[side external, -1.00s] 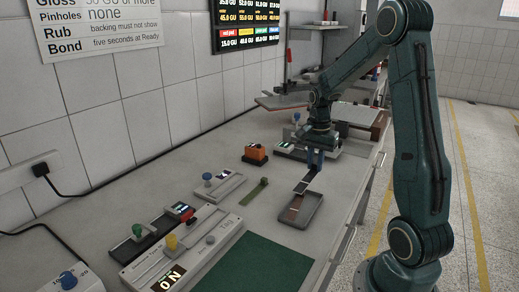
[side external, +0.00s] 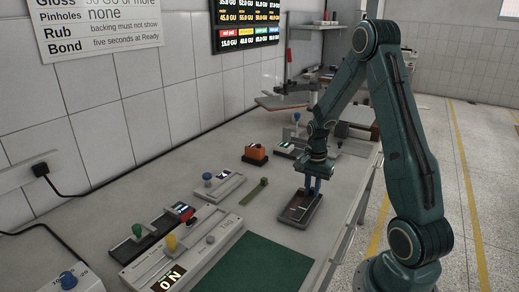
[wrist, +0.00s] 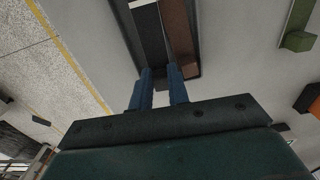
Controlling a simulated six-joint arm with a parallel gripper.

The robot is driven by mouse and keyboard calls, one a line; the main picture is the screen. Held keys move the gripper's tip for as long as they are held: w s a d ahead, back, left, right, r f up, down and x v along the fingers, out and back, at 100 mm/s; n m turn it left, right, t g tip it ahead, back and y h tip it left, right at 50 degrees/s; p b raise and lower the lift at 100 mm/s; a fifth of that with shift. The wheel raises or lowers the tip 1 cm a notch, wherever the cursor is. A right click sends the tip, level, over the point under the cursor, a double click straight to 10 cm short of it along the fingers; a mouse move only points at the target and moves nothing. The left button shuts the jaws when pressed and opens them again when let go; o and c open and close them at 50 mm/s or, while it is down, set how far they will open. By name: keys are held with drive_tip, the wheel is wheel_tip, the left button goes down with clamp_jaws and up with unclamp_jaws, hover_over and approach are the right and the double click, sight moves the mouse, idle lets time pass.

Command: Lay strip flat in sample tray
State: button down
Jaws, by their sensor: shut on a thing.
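The sample tray (side external: 286,216) is a shallow grey tray on the bench near its right edge. A dark strip (wrist: 150,40) with a white end is between the blue fingers of my gripper (wrist: 161,75) in the wrist view. My gripper (side external: 312,190) is low over the far end of the tray in the side view, shut on the strip. The strip runs along the tray, and a brown strip (wrist: 181,38) lies beside it in the tray. I cannot tell whether the dark strip touches the tray floor.
An orange block device (side external: 255,154) and a blue-knobbed device (side external: 218,184) stand farther left. A green mat (side external: 258,268) covers the near bench. Bare bench surrounds the tray's left side.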

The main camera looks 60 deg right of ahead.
drive_tip(key=shift+f, duration=0.65)
drive_tip(key=c, duration=1.3)
unclamp_jaws()
drive_tip(key=shift+c, duration=0.2)
drive_tip(key=shift+r, duration=0.15)
wheel_tip(320, 180, up, 12)
